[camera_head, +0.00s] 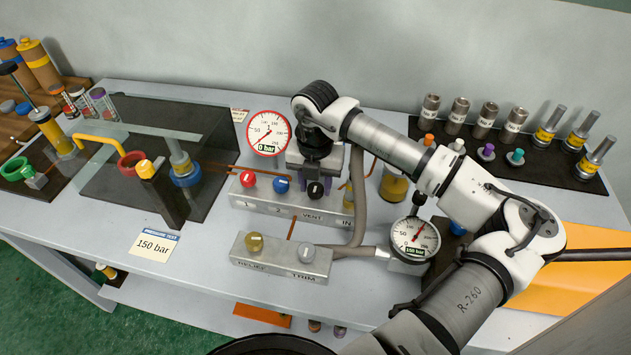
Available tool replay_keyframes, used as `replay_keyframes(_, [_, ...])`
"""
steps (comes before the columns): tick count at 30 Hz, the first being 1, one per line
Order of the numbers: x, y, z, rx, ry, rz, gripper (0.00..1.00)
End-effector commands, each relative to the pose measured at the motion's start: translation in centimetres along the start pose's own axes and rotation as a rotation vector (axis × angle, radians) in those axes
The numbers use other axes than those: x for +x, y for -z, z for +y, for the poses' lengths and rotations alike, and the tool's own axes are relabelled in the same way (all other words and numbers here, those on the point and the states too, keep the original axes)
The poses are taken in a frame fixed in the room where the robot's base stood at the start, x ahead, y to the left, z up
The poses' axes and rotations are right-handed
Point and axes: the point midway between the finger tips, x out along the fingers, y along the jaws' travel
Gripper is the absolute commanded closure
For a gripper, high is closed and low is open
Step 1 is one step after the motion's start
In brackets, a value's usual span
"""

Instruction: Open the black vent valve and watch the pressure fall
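The black vent valve knob (316,189) sits on the upper grey manifold block (240,199), above the VENT label. My gripper (315,176) points down directly at this knob from above and behind. Its fingertips are small and dark against the black knob, so I cannot tell whether they grip it. A red-rimmed gauge (267,132) behind the block has a display reading 0 bar.
A red knob (248,179) and a blue knob (281,184) stand left of the vent knob. A lower block (283,262) carries RELIEF and TRIM knobs. A grey hose (358,205) runs close on the right. A clear guard (150,125) covers the left side.

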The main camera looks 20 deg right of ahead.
Motion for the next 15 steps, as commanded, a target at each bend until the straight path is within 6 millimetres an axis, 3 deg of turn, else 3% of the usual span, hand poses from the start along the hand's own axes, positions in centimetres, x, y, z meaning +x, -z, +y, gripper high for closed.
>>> replay_keyframes(1, [-0.02,0.0,0.0,0.0,0.0,0.0,0.68])
replay_keyframes(6, [-0.03,0.0,0.01,0.0,0.0,0.0,0.91])
replay_keyframes(15, [0.24,-0.01,0.02,-0.036,-0.001,0.0,0.91])
